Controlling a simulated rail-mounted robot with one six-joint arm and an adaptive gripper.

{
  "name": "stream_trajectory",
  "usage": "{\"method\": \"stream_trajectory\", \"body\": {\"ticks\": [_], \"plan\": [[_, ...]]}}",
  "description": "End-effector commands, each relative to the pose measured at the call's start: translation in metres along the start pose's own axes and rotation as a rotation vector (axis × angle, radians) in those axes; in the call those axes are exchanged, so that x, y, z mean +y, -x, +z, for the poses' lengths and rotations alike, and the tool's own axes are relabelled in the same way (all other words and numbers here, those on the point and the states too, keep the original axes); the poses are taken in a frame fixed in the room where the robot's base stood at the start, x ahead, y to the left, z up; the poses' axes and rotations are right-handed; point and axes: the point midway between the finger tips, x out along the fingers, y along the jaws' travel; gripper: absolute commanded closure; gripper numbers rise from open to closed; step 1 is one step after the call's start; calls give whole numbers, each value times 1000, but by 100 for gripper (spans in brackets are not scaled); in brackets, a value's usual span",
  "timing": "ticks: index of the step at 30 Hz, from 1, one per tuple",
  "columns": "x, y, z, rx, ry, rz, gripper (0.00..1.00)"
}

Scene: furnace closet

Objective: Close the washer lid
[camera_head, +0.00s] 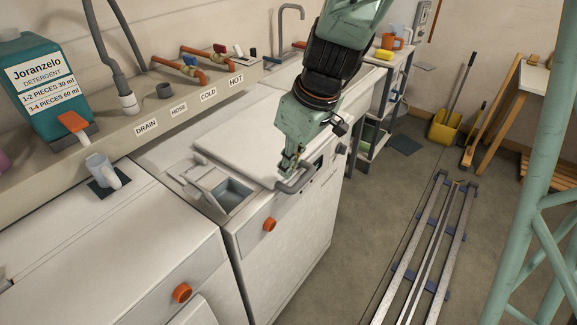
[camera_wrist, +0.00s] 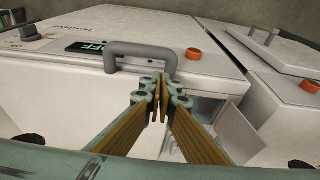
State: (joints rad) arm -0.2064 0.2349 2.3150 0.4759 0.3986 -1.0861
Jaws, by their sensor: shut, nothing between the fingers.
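The middle white washer has a flat white lid (camera_head: 250,135) that lies level or nearly level over its top; I cannot tell whether a gap is left under it. A grey bar handle (camera_head: 297,181) is at the front edge beside a small dark display, and it shows in the wrist view (camera_wrist: 140,48). My gripper (camera_head: 287,168) is shut and empty, pointing down close to the handle. In the wrist view its fingertips (camera_wrist: 160,86) are just in front of the handle; contact is unclear. The arm hides part of the lid's far side.
An open detergent compartment (camera_head: 233,194) is left of the lid, above an orange knob (camera_head: 269,224). Behind, a ledge holds a teal detergent bottle (camera_head: 38,88) and taps. Rails lie on the floor at right.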

Motion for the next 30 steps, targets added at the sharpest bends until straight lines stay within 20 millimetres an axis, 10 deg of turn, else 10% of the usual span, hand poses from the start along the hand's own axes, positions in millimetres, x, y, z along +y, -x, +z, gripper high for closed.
{"method": "stream_trajectory", "body": {"ticks": [18, 30], "plan": [[1, 43, -13, 2, -1, 2, 100], [1, 68, 36, 1, -4, 2, 100]]}}
